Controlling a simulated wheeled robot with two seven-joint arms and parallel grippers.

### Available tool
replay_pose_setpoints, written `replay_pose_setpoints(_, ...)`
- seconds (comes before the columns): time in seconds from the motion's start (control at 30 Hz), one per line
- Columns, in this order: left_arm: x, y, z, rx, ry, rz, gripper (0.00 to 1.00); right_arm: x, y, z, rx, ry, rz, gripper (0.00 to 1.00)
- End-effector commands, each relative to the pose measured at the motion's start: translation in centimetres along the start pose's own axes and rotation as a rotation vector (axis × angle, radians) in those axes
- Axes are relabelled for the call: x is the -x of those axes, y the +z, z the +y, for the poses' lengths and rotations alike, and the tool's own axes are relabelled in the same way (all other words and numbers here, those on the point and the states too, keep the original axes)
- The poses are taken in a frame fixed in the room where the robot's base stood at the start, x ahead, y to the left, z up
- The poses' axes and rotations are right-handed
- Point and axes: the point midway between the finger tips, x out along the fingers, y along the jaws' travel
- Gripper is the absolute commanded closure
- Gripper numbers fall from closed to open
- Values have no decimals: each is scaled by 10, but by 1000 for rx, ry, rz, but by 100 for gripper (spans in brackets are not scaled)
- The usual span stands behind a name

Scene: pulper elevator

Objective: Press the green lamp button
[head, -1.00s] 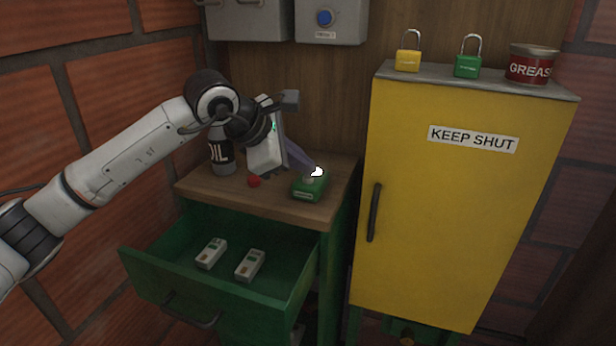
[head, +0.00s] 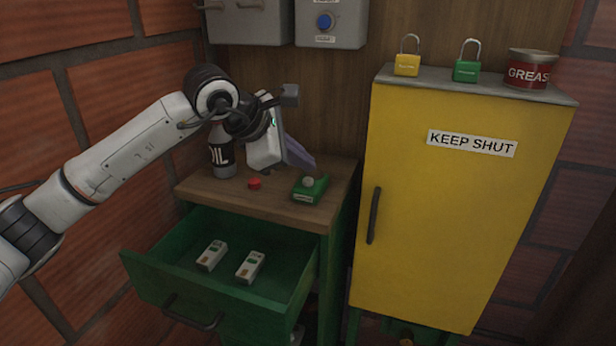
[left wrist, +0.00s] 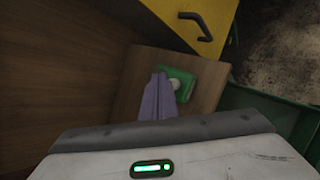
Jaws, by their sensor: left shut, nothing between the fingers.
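The green lamp button is a small green box (head: 310,190) with a pale grey dome (head: 308,182) on top. It sits on the wooden top of the green cabinet, near the right front. The dome looks unlit. It also shows in the left wrist view (left wrist: 184,76), partly hidden behind my fingers. My left gripper (head: 308,163) is shut and empty, its purple fingers just above and behind the box, apart from the dome in the head view. The fingers also show in the left wrist view (left wrist: 160,80). My right gripper is not in view.
A small red piece (head: 254,183) and an oil bottle (head: 222,155) stand on the wooden top (head: 225,190). The open drawer (head: 210,300) holds two small boxes. A yellow cabinet (head: 450,200) rises at the right. A grey box with a blue button (head: 324,22) hangs behind.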

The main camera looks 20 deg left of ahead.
Motion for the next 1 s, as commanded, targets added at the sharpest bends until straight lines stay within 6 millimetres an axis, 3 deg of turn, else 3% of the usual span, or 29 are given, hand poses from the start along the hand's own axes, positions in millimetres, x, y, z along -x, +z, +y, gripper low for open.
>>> replay_pose_setpoints(0.27,5,4,4,0,1,-1,100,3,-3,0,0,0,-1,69)
replay_pose_setpoints(0.8,41,30,30,-1,1,-1,100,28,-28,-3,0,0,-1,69)
replay_pose_setpoints(1.0,42,31,30,-1,0,0,100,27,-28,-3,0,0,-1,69)
